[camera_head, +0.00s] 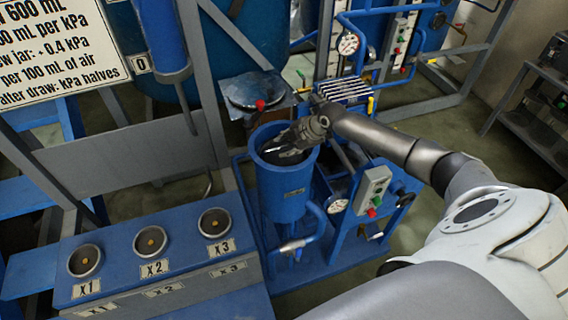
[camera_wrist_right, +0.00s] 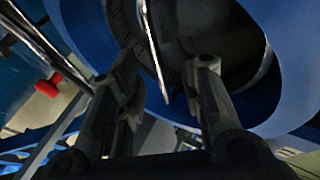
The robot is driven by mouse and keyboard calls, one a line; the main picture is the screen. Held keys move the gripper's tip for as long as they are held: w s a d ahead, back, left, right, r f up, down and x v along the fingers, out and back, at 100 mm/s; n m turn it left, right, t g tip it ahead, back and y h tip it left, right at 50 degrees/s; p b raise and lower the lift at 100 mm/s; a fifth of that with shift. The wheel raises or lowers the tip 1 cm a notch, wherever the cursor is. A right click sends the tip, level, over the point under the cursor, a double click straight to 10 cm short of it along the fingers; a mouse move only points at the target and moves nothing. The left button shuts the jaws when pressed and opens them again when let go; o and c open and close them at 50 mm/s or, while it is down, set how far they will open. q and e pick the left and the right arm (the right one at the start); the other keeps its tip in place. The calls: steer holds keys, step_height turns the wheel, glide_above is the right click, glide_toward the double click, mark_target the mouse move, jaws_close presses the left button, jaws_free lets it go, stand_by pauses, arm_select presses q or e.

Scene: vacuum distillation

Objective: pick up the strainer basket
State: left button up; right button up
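The strainer basket appears as a dark, partly perforated shape (camera_wrist_right: 180,45) inside the blue cylindrical vessel (camera_head: 284,195). A thin bright metal bar, seemingly its handle (camera_wrist_right: 154,52), rises from it in the right wrist view. My right gripper (camera_head: 276,150) reaches down over the vessel's open top. In the right wrist view its two fingers (camera_wrist_right: 165,82) are spread apart, with the bar seen between them and gaps on both sides. I cannot tell how deep the bar lies between the fingers. The gripper hides much of the basket in the head view. My left gripper is out of view.
A dark round lid with a red knob (camera_head: 260,104) is behind the vessel. A control box (camera_head: 373,188) and a gauge stand to its right. A blue panel with round sockets marked X1, X2, X3 (camera_head: 180,275) is at the left front. Frame posts stand close by.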

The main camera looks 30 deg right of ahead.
jaws_close()
stand_by(0.3)
steer(key=shift+w, duration=0.1)
steer(key=shift+r, duration=0.2)
